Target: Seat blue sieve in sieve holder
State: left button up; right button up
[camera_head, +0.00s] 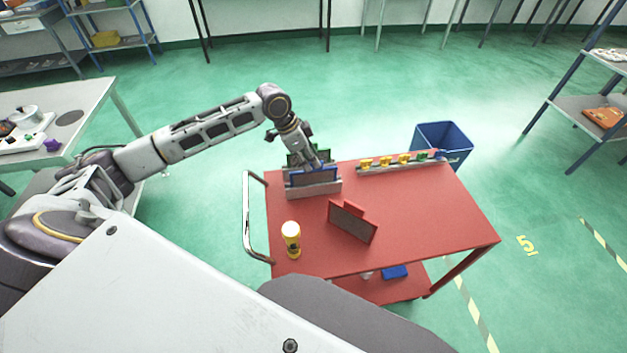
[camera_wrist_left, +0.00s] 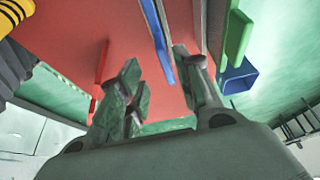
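The blue sieve (camera_head: 312,178) stands upright at the front of the grey sieve holder (camera_head: 314,191) on the red cart. How deep it sits in its slot cannot be seen. A green sieve (camera_head: 294,159) stands behind it. My left gripper (camera_head: 318,166) is just above the blue sieve. In the left wrist view its fingers (camera_wrist_left: 155,65) are spread apart. The blue sieve's edge (camera_wrist_left: 160,45) runs between them, nearer the right finger, with a clear gap to the left one. The green sieve (camera_wrist_left: 238,35) is to the right. My right gripper is out of view.
A blue bin (camera_head: 442,143) stands behind. The cart's right side is clear.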

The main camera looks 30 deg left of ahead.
aim_at(314, 169)
pick_arm(q)
jog(key=shift+f, duration=0.1)
jog(key=shift+a+p+x, duration=0.2)
jog(key=shift+x, duration=1.05)
jog(key=shift+a+p+x, duration=0.15)
jog(key=shift+x, duration=1.15)
jog(key=shift+w, duration=0.15)
grip_shut()
